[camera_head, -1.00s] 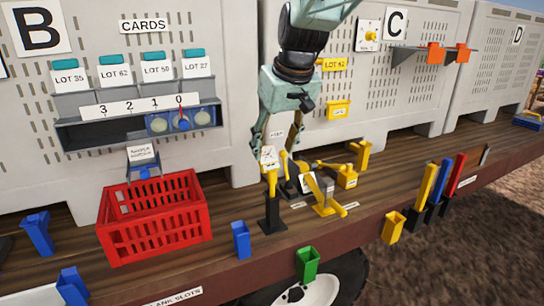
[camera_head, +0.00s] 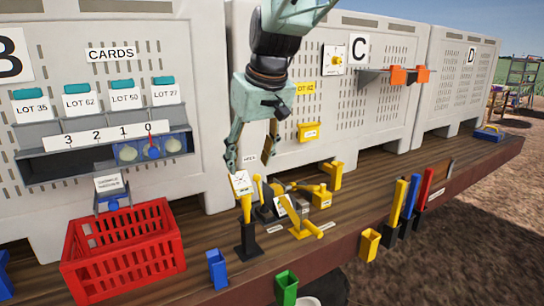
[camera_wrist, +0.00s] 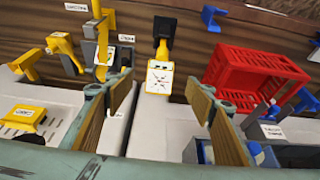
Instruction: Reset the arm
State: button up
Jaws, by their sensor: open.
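My gripper (camera_head: 250,160) hangs pointing down over the wooden deck, in front of the pale crate wall. Its fingers are wide apart with nothing between them. Just below the fingertips, a white card with small dark marks (camera_head: 240,183) sits on top of a yellow and black stand (camera_head: 247,225). In the wrist view the card (camera_wrist: 159,77) lies beyond and between the two open fingers (camera_wrist: 155,112), apart from both.
A red basket (camera_head: 125,250) stands to the left. Yellow levers (camera_head: 305,222) crowd the deck just right of the stand. Blue (camera_head: 217,268), green (camera_head: 286,287) and yellow (camera_head: 370,243) holders line the front edge. A card rack (camera_head: 110,150) is on the wall.

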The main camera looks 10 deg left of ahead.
jog(key=w+d+r+m+t+h, duration=0.1)
jog(key=d+m, duration=0.1)
jog(key=d, duration=0.6)
jog(key=w+d+r+m, duration=0.1)
jog(key=d+r, duration=0.1)
jog(key=d, duration=0.6)
jog(key=s+d, duration=0.6)
jog(key=s, duration=0.1)
jog(key=s+d+m+h+b, duration=0.1)
jog(key=s+d+m, duration=0.1)
jog(key=s+d, duration=0.55)
jog(key=s+d+m, duration=0.1)
jog(key=s+d, duration=0.3)
jog(key=s, duration=0.6)
jog(key=s+d+f+m, duration=0.1)
jog(key=s+d+f, duration=0.2)
jog(key=s, duration=0.6)
jog(key=s+d+f+m+h, duration=0.1)
jog(key=s+d+f, duration=0.3)
jog(key=s, duration=0.5)
jog(key=shift+s+d+f+b, duration=0.15)
jog(key=shift+s+b, duration=0.2)
jog(key=shift+s, duration=0.05)
